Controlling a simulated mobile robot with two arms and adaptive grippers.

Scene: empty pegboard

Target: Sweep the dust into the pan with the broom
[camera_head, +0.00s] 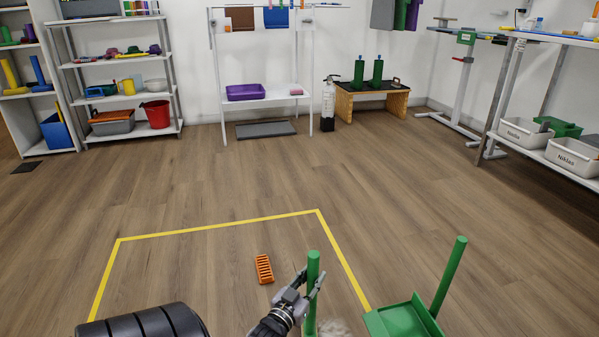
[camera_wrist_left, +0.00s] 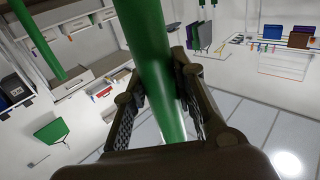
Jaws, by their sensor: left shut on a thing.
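My left gripper (camera_head: 312,283) is shut on the upright green handle of the broom (camera_head: 313,262), low in the head view. In the left wrist view the broom handle (camera_wrist_left: 160,75) runs between both fingers. The broom's lower end is cut off by the bottom edge of the head view. A pale grey fuzzy patch, which looks like the dust (camera_head: 334,328), lies just right of the handle. The green pan (camera_head: 398,320) is on the floor farther right, with its own tall green handle (camera_head: 450,275) leaning right. My right gripper is not in view.
A small orange slotted block (camera_head: 264,269) lies on the floor inside the yellow tape outline (camera_head: 220,226), left of the gripper.

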